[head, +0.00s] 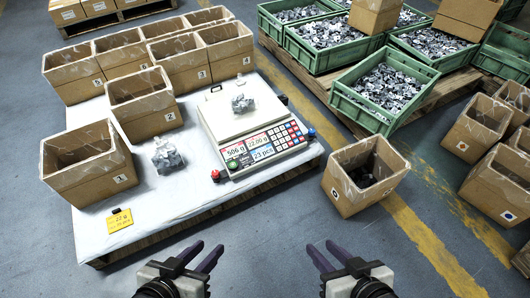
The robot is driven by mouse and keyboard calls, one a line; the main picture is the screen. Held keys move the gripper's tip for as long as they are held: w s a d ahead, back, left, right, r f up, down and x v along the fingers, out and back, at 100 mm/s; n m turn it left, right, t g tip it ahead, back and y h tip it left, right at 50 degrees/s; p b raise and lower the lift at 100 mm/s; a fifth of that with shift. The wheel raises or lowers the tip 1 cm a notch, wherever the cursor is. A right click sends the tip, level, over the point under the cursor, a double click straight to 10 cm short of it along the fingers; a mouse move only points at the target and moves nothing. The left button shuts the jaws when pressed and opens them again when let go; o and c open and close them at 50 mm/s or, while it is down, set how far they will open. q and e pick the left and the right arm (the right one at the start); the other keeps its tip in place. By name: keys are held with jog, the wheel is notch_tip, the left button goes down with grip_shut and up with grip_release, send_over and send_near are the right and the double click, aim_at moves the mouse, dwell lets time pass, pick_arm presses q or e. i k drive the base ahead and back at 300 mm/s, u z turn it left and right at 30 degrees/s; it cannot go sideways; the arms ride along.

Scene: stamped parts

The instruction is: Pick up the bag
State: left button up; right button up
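A clear bag of grey metal parts (243,103) sits on the pan of the weighing scale (262,150). A second grey bag of parts (167,157) rests on the white table top (170,197), left of the scale and beside an open box marked 2 (146,122). My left gripper (207,246) is at the bottom of the head view, past the table's near edge, with its fingers apart and nothing between them. My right gripper (321,245) is to its right, also empty with fingers apart. Both are well away from the bags.
Box 1 (93,176) stands on the table's left side, with several open boxes behind. A yellow tag (119,221) lies near the front left corner. A box holding dark parts (362,190) stands right of the table. Green crates (385,90) of metal parts sit on pallets at the back right.

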aim_at(241, 93)
jog(key=z, duration=0.4)
jog(key=k, duration=0.5)
jog(key=z, duration=0.45)
jog(key=i, duration=0.9)
jog(key=u, duration=1.3)
jog(key=i, duration=0.95)
jog(key=u, duration=0.95)
